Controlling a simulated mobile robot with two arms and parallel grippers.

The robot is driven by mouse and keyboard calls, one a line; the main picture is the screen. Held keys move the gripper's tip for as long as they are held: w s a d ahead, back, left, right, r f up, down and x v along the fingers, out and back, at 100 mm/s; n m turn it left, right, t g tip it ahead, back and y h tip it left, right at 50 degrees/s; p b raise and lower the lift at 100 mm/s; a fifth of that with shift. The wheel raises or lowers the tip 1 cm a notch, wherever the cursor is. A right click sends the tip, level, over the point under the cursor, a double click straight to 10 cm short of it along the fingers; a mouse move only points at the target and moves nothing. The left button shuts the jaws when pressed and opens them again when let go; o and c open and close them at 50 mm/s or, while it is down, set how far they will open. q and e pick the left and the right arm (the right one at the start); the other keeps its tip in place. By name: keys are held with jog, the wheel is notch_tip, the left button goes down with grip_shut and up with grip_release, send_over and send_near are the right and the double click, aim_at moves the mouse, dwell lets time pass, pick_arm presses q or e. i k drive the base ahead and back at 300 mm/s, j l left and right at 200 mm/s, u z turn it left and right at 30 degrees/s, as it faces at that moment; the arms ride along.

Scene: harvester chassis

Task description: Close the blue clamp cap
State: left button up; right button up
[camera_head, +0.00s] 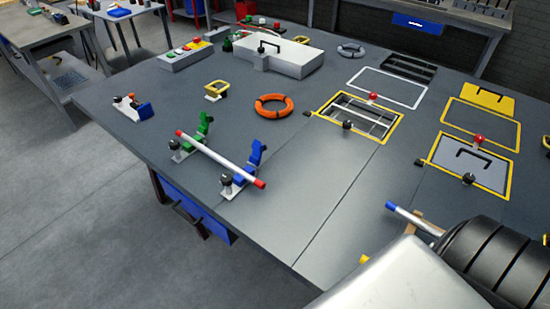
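A blue clamp (245,168) stands near the left front edge of the table, with its blue cap (257,150) raised up and open. A green clamp (197,133) stands behind and left of it, its green part also raised. A white rod (222,160) with a red end lies across both clamp bases. Another small clamp-like device with a blue part (142,110) sits farther left. Neither of my grippers is visible. A part of my own arm, pale and black ribbed, fills the lower right corner and hides the table there.
An orange ring (273,97) and a yellow-framed opening (357,111) lie behind the clamps. A yellow-framed panel with a black handle (468,165) is at the right. The grey table (310,190) is clear between.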

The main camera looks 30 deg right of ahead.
aim_at(258, 148)
jog(key=z, duration=0.75)
